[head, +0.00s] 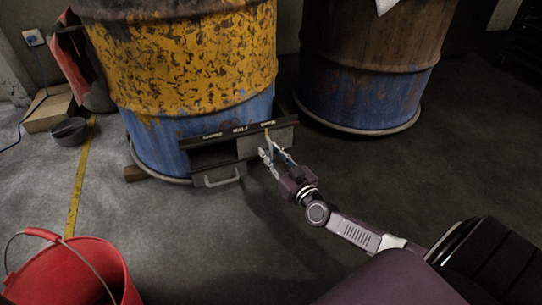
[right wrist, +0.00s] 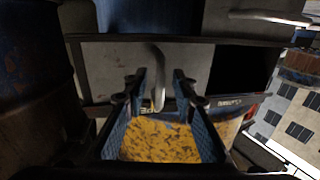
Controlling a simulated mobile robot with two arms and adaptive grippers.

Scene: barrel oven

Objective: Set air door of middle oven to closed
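The middle oven is a barrel (head: 190,60), flaking yellow above and blue below. At its base is the air door frame (head: 195,141), whose top rail reads roughly CLOSED, HALF, OPEN from left to right. The grey sliding air door (head: 250,145) sits at the right end, under OPEN, leaving a dark opening (head: 210,156) at left. My right gripper (head: 275,156) is at the door's upright handle (head: 268,138). In the right wrist view, the handle (right wrist: 158,75) stands between the parted fingers (right wrist: 160,92); contact is unclear. My left gripper is out of view.
A curved lower handle (head: 222,179) juts out below the opening. Another rusty blue barrel (head: 365,90) stands at right. A red bucket (head: 75,270) is at front left; a dark bowl (head: 70,131) and cardboard box (head: 48,112) lie farther back. Floor before the oven is clear.

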